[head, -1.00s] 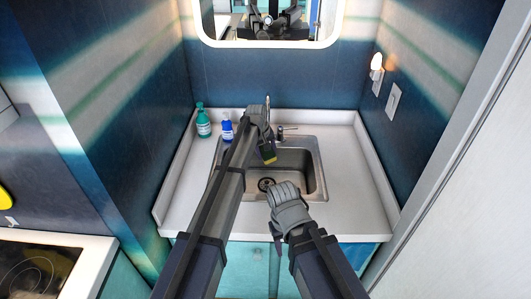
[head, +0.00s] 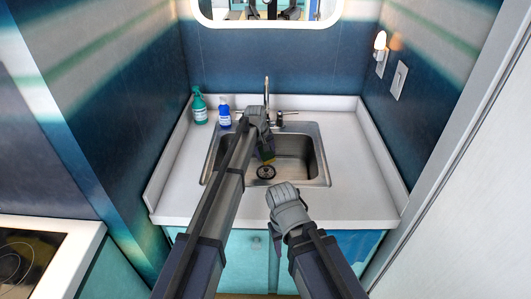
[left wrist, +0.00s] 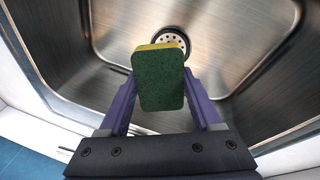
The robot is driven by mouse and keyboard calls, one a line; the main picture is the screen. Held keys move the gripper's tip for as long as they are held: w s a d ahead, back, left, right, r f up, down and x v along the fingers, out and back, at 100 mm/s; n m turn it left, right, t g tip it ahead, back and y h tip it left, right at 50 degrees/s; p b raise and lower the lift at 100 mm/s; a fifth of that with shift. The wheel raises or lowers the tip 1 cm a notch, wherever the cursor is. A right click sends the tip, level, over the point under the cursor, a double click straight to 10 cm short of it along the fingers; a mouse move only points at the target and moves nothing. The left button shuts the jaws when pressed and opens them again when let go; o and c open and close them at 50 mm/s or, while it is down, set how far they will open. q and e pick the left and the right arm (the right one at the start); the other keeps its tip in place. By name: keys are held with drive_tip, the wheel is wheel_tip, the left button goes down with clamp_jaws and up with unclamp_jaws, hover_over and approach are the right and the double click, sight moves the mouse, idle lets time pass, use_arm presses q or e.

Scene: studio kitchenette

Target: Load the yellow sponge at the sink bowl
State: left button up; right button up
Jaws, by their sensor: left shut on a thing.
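The yellow sponge (left wrist: 158,80) has a green scouring side that faces the left wrist camera, with a thin yellow edge at its top. It also shows small and dark in the head view (head: 267,155). My left gripper (left wrist: 160,95) is shut on it, one finger on each side, and holds it over the sink bowl (head: 299,160). The steel bowl and its drain (left wrist: 171,40) lie beyond the sponge in the left wrist view. My right gripper (head: 283,193) is near the front edge of the sink; its fingers cannot be made out.
A green bottle (head: 199,107) and a blue bottle (head: 224,114) stand at the back left of the counter. The faucet (head: 266,95) rises behind the bowl. The white counter (head: 358,180) is clear on the right.

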use_arm(q)
drive_tip(key=shift+f+b, duration=4.4)
drive_tip(key=shift+f, duration=0.4)
drive_tip(key=shift+r, duration=0.1)
wheel_tip(320, 180, up, 16)
drive_tip(key=p, duration=1.6)
drive_tip(key=shift+r, duration=0.2)
drive_tip(key=shift+r+p, duration=0.1)
drive_tip(key=shift+p, duration=0.25)
wheel_tip(320, 180, up, 4)
drive_tip(key=p, duration=0.3)
drive_tip(key=shift+p, duration=0.4)
